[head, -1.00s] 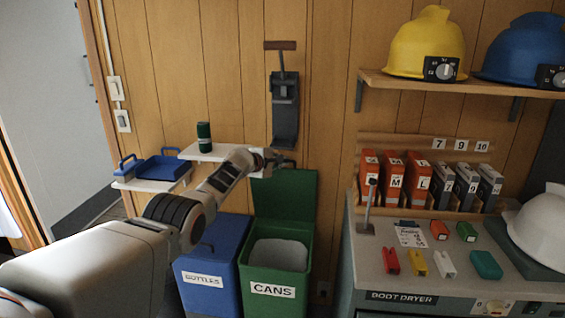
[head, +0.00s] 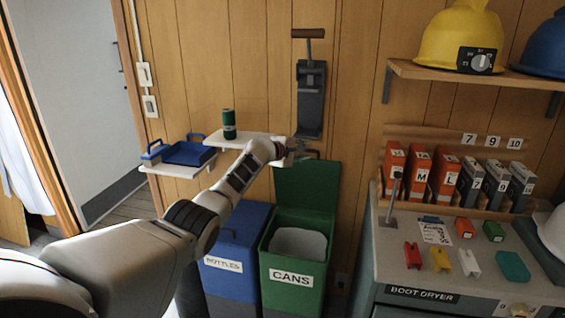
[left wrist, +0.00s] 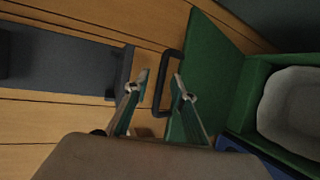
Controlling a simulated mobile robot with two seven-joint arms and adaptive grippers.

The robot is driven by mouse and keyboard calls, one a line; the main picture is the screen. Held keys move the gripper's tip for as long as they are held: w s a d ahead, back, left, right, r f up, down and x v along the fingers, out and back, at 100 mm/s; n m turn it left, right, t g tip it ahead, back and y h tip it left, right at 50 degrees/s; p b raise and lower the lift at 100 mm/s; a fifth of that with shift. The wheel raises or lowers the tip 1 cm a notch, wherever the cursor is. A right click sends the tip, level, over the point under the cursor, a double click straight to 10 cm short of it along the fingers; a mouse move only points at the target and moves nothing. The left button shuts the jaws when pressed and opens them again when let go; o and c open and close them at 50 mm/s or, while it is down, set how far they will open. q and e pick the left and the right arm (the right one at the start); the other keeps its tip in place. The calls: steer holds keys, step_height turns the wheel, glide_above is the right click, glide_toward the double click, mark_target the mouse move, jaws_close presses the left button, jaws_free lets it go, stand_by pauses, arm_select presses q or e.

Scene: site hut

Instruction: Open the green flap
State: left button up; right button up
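The green flap (head: 306,188) of the bin labelled CANS stands raised at the back of the bin (head: 291,278), near the wall. The bin's mouth is uncovered and shows a pale liner. My left gripper (head: 304,150) is at the flap's top edge. In the left wrist view the flap (left wrist: 215,60) has a dark loop handle (left wrist: 157,85). The fingers of my left gripper (left wrist: 162,84) are apart there, with part of the handle between them; I cannot tell whether they touch it. My right gripper is not in view.
A blue bin (head: 236,250) labelled BOTTLES stands left of the green one. Above are a white shelf (head: 236,143) with a green can (head: 229,124) and a dark wall-mounted crusher (head: 311,95) with a lever. A boot dryer (head: 440,297) stands to the right.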

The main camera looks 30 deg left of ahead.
arm_select(q)
steer(key=s+a, duration=0.2)
steer(key=s, duration=1.1)
steer(key=shift+r, duration=0.3)
steer(key=shift+s, duration=0.1)
steer(key=s+d+f+m+g, duration=0.1)
steer(key=s+d+f+m, duration=0.25)
steer(key=s+f, duration=0.4)
steer(key=s+d+f+m, duration=0.3)
steer(key=s+d+f, duration=0.1)
steer(key=f, duration=0.7)
steer(key=s+d+f+m+g, duration=0.1)
steer(key=s+d+f+m, duration=0.35)
steer(key=f, duration=0.45)
steer(key=s+d+f+m, duration=0.3)
steer(key=s+d, duration=0.1)
steer(key=s, duration=0.5)
steer(key=s+d+f+m+g, duration=0.1)
steer(key=s+d+f+m, duration=0.3)
steer(key=s, duration=0.6)
steer(key=s+d+f+m, duration=0.3)
steer(key=s+d+m, duration=0.1)
steer(key=s, duration=0.5)
steer(key=shift+s+d+f+h, duration=0.15)
steer(key=shift+s+d+h, duration=0.15)
steer(key=shift+d+h, duration=0.15)
